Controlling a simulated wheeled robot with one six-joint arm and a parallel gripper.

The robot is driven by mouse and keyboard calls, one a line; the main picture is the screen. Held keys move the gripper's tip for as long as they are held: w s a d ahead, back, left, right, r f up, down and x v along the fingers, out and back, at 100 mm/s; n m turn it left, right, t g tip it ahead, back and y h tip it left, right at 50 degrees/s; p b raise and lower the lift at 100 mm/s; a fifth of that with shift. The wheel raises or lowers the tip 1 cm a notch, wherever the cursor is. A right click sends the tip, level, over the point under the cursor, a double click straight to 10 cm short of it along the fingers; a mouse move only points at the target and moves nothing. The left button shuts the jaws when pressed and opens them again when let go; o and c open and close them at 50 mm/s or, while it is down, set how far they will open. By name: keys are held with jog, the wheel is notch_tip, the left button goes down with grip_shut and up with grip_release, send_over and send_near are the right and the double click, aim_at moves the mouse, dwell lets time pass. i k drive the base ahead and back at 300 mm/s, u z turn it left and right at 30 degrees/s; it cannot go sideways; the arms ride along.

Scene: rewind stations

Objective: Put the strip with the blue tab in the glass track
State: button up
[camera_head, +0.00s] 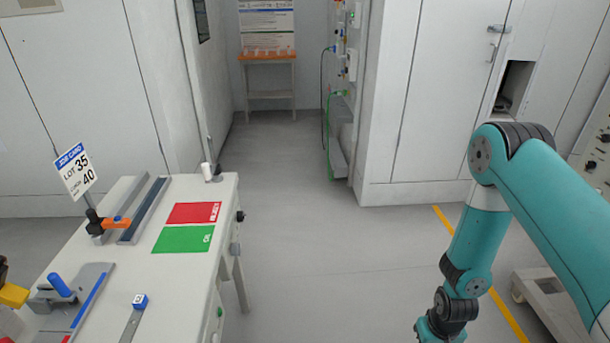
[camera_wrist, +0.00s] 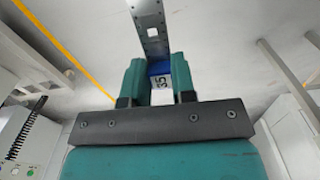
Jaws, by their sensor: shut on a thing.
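In the wrist view my gripper (camera_wrist: 158,65) is shut on the blue tab of a flat grey metal strip (camera_wrist: 150,22). The tab has a white label reading 35. The strip points away from the fingers, with holes along it, and its far end is cut off by the frame. In the head view my gripper is below the frame. A long narrow track (camera_head: 146,208) with dark and light rails lies on the white table; I cannot tell if it is glass. Another grey strip (camera_head: 130,325) with a blue, white-labelled tab (camera_head: 139,301) lies at the table's near edge.
The floor (camera_head: 330,270) between the table and my arm is clear.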

aim_at(151, 200)
jog(key=z, duration=0.45)
jog(key=i, duration=2.55)
jog(key=u, duration=2.55)
